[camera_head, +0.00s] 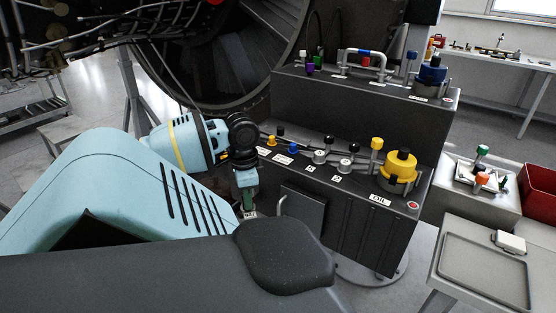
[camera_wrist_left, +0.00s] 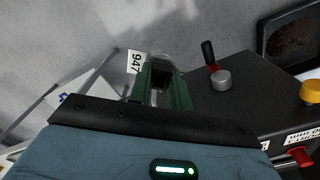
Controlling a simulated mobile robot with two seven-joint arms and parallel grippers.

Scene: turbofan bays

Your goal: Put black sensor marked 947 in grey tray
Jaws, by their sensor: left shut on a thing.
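My left gripper (camera_head: 246,190) hangs in front of the dark stepped bench in the head view, with its fingers pointing down. In the left wrist view its green fingers (camera_wrist_left: 163,88) are shut on the sensor marked 947 (camera_wrist_left: 134,62). Only its white label and a small part between the fingers show; the rest is hidden. In the head view just a bit of the label shows at the fingertips. The grey tray (camera_head: 480,276) lies on a pale table at the lower right, well away from the gripper. My right gripper is out of view.
The dark bench (camera_head: 340,215) carries knobs, labels and a yellow oil cap (camera_head: 400,166). A small white block (camera_head: 510,241) sits at the tray's back edge. A red bin (camera_head: 540,190) stands behind the tray table. A large turbofan (camera_head: 225,60) fills the back.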

